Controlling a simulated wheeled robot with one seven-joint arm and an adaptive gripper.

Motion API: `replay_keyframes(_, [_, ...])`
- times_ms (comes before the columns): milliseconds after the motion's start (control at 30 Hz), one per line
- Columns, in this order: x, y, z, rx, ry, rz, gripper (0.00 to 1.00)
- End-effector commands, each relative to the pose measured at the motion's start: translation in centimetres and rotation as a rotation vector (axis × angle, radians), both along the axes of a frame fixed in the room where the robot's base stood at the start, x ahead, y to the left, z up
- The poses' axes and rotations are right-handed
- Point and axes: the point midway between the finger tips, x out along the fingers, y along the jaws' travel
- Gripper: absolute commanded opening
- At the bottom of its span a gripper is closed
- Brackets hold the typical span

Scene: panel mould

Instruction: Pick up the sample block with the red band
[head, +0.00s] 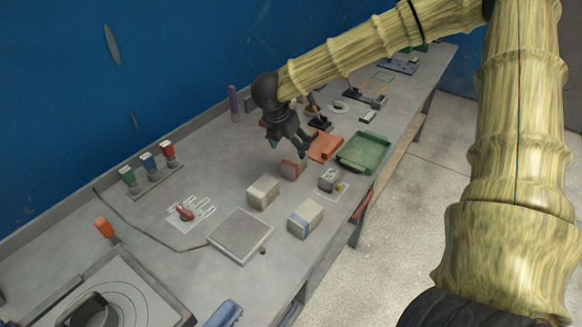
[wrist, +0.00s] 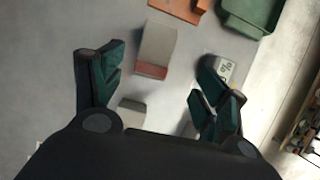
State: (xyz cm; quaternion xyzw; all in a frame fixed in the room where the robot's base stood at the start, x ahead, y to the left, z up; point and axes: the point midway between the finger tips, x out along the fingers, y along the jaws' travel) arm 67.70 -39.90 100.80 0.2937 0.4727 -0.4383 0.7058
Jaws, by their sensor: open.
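The sample block with the red band (head: 290,170) stands on the grey bench, below my gripper (head: 288,147) in the head view. In the wrist view the red-banded block (wrist: 156,48) shows its pale top and red band between and slightly beyond the fingers. My gripper (wrist: 160,72) is open and empty, one finger to each side, above the block. A plain pale block (head: 263,191) stands to its left and nearer; part of it shows in the wrist view (wrist: 131,111). A block with a blue band (head: 305,217) stands nearer still.
An orange tray (head: 325,147) and a green tray (head: 364,153) lie just beyond the block. A flat square plate (head: 240,236) lies nearer. Open bench lies left of the block.

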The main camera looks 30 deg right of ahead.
Motion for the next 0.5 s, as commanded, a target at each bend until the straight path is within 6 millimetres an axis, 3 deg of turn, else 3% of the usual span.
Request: replay_keyframes(500, [1.0,-1.5,-4.7,0.0,0.002,0.004,0.74])
